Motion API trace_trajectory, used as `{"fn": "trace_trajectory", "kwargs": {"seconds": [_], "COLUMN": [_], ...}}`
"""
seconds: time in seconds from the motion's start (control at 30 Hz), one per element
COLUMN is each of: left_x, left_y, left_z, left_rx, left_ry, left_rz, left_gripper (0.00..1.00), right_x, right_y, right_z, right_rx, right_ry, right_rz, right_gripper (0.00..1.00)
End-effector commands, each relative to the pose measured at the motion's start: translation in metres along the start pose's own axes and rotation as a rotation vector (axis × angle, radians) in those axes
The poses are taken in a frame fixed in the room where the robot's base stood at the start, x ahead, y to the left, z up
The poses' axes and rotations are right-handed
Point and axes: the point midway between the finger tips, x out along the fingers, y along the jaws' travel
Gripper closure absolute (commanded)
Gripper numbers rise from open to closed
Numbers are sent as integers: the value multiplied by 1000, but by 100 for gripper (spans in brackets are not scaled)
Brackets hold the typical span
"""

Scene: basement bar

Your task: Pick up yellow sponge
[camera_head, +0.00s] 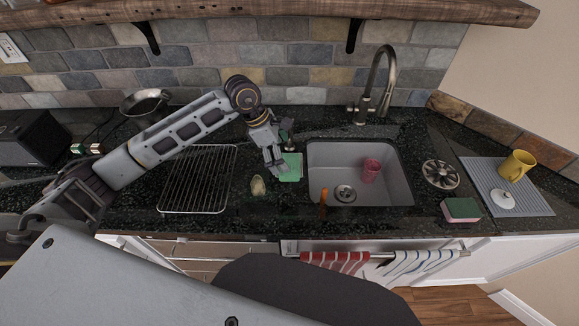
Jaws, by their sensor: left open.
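My left gripper (279,163) comes in from the left over the counter, fingers pointing down, just left of the sink. It is open and above or touching a flat green piece (292,167); I cannot tell whether they touch. A small pale yellowish object (258,187) stands on the counter just left of the green piece, perhaps the yellow sponge; its kind is hard to tell. A green-topped sponge with a pinkish side (461,210) lies at the counter's right front. My right gripper is not in view.
The sink (330,198) holds a pink cup (370,170), with a faucet (377,84) behind. A wire rack (198,180) lies left. A yellow mug (516,165) is on a grey mat (530,202) at right. A pan (146,102) sits behind my arm. A shelf overhangs the back.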

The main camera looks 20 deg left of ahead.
Motion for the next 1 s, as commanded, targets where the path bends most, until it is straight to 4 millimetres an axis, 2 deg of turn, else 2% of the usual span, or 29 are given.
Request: {"fn": "trace_trajectory", "kwargs": {"seconds": [0.27,0.7,1.0], "left_x": [4,47,52], "left_y": [1,4,5], "left_z": [0,0,0], "left_rx": [0,0,0], "left_ry": [0,0,0], "left_rz": [0,-1,1], "left_gripper": [0,0,0], "right_x": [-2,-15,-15], "right_y": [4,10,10], "right_z": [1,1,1], "right_rx": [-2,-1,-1], "right_ry": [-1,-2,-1], "right_rz": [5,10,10], "right_gripper": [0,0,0]}}
